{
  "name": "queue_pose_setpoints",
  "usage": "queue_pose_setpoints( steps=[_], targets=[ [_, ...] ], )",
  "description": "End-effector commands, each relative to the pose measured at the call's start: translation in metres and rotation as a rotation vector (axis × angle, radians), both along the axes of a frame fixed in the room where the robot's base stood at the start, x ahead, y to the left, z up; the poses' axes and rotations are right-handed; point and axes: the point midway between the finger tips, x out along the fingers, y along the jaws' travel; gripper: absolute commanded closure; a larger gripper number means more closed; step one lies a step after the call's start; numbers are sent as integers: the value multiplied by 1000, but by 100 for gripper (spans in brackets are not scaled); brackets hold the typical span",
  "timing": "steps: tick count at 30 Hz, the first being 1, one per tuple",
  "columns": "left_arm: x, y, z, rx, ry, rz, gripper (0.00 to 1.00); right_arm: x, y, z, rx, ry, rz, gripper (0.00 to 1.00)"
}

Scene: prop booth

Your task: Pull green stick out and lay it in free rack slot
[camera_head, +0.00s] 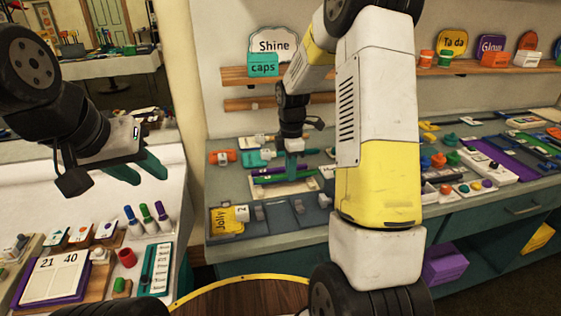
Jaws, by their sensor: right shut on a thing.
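A long green stick (270,180) lies roughly level at the small pale rack (283,190) on the grey bench, in the middle of the head view. A purple stick (270,171) lies close behind it. My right gripper (291,172) points down over the rack and is shut, its fingertips at the green stick. The fingers hide part of the sticks, and the slots are too small to tell apart. My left gripper (138,168) hangs in the air at the left, with its teal fingers apart and nothing between them.
A tray with a yellow "Jolly" piece (228,220) stands in front of the rack. Upright markers (145,216) stand on the white counter at the left. My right arm covers much of the bench right of the rack.

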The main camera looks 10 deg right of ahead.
Motion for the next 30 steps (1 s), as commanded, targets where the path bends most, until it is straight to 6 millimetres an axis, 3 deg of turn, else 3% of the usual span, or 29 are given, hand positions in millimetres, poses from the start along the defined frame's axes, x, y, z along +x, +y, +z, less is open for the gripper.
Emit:
queue_pose_setpoints(
  steps=[17,30],
  targets=[
    [0,0,0,0,0,0,64,0,0,-1,0,0,0,100],
    [0,0,0,0,0,0,64,0,0,-17,0,1,0,100]
  ],
)
